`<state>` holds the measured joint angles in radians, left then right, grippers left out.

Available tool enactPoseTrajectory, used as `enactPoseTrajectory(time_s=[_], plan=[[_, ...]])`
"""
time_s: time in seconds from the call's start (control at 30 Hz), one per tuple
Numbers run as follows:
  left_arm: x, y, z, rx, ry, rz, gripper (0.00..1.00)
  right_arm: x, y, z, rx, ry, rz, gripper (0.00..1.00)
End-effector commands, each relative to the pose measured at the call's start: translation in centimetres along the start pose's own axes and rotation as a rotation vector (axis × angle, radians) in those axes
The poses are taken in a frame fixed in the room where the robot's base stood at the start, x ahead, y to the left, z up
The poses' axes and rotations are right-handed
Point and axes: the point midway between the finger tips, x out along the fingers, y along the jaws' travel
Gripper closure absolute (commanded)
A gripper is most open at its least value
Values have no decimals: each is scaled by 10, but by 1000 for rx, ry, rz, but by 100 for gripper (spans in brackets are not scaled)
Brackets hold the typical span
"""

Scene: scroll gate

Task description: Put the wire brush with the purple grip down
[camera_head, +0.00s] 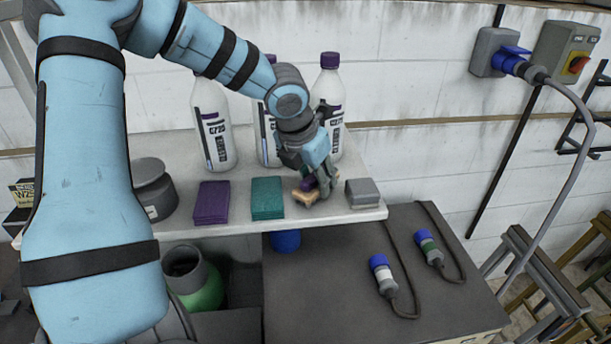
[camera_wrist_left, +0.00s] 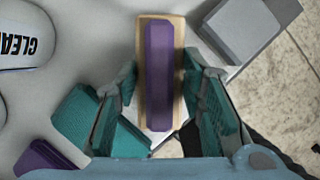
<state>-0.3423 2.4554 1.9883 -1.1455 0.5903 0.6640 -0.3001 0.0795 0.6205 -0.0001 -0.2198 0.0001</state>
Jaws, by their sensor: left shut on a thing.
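The wire brush (camera_wrist_left: 158,70) has a purple grip on a pale wooden body. In the head view the brush (camera_head: 305,196) is at the front part of the white shelf (camera_head: 345,213), between a teal block and a grey block. My left gripper (camera_head: 318,184) points down and is shut on the brush. In the left wrist view its teal-padded fingers (camera_wrist_left: 162,105) stand on either side of the purple grip. Whether the brush touches the shelf I cannot tell; its underside is hidden. My right gripper is not in view.
A teal block (camera_head: 267,198) and a purple block (camera_head: 212,203) lie left of the brush, and a grey block (camera_head: 362,193) lies close on its right. White bottles (camera_head: 212,130) stand behind. A grey jar (camera_head: 153,190) is at left. Below is a dark cabinet top (camera_head: 340,270).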

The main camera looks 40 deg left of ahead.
Motion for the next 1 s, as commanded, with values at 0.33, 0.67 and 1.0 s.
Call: enactPoseTrajectory(time_s=[0.33, 0.67, 1.0], plan=[[11, -3, -2, 6, -1, -4, 100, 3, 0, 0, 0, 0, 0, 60], [11, -2, -3, 5, 0, -3, 44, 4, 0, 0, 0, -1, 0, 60], [-6, -2, -1, 3, -5, -3, 44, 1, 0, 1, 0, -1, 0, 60]])
